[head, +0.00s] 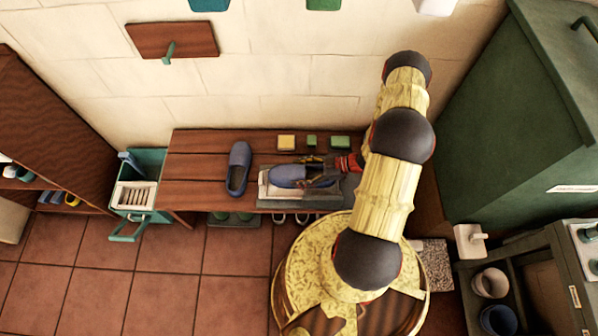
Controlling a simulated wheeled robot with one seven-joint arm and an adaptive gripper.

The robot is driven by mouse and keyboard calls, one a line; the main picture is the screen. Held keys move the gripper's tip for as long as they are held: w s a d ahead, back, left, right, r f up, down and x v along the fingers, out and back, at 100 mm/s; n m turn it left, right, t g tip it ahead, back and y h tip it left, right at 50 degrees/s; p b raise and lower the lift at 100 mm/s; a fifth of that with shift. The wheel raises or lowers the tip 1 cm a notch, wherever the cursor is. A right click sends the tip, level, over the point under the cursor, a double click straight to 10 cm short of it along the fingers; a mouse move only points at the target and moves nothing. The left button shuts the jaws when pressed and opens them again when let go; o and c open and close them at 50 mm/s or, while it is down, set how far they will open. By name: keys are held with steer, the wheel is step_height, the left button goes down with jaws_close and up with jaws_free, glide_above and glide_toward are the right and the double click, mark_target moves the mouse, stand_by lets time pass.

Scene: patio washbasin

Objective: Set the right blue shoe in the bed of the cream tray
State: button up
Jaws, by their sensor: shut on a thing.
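The right blue shoe (286,175) lies lengthwise, left to right, over the cream tray (264,190) on the wooden bench. My gripper (315,173) reaches in from the right and is shut on the shoe's right end. The tray's rim shows around the shoe's left end and along the front. From this steep view I cannot tell whether the sole touches the tray bed or is slightly above it. The gripper fingers hide part of the shoe and of the tray's right side. Another blue shoe (238,168) lies on the bench to the left, apart from the tray.
A yellow block (286,142) and two green blocks (340,142) lie behind the tray near the wall. A teal bin (148,165) stands left of the bench. A green cabinet (510,120) stands close on the right. The bench's left part (195,165) is clear.

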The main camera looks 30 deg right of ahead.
steer(key=shift+f+b, duration=1.7)
steer(key=shift+f, duration=0.9)
steer(key=o, duration=1.4)
steer(key=shift+o, duration=0.2)
steer(key=shift+d, duration=0.1)
steer(key=shift+d+r, duration=0.15)
steer(key=shift+d, duration=0.05)
steer(key=v, duration=1.1)
steer(key=shift+s, duration=0.3)
steer(key=shift+r, duration=0.15)
